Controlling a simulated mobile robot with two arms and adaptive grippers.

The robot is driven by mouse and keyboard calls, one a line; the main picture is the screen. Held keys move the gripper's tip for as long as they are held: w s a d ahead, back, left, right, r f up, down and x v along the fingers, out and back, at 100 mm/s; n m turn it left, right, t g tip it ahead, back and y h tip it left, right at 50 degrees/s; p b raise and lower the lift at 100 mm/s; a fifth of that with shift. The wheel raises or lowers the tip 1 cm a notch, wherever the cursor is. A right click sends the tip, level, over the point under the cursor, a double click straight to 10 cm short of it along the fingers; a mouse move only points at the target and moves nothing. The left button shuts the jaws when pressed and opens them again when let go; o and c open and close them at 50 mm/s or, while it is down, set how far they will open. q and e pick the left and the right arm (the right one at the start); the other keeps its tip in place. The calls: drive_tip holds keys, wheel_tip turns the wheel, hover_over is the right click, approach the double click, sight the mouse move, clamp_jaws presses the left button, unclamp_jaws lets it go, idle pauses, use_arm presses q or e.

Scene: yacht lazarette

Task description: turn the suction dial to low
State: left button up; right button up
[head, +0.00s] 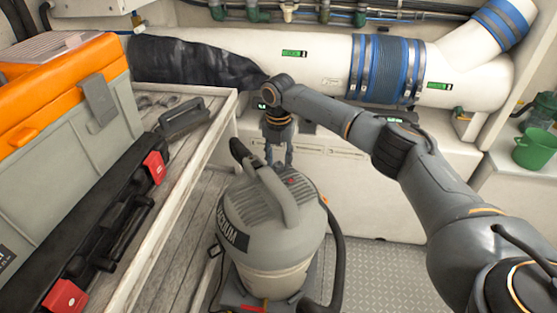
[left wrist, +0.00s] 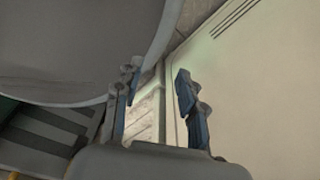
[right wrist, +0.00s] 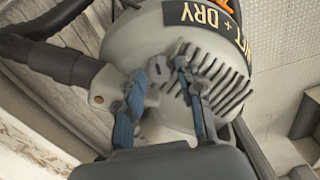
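The grey wet/dry vacuum (head: 258,262) stands upright on the floor in the head view, with a curved handle on its lid and a small red spot on top.
A wooden bench (head: 180,225) at the left bears an orange-and-grey toolbox (head: 60,100) and a black case (head: 95,225). A black hose (head: 338,255) curves down the vacuum's right side. White ducting (head: 310,65) crosses behind. Bare floor (head: 385,275) lies to the right.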

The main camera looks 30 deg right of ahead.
drive_tip(key=shift+f, duration=0.35)
drive_tip(key=shift+c, duration=0.9)
clamp_jaws()
use_arm(q)
drive_tip(key=shift+s, duration=0.65)
drive_tip(key=shift+r, duration=0.1)
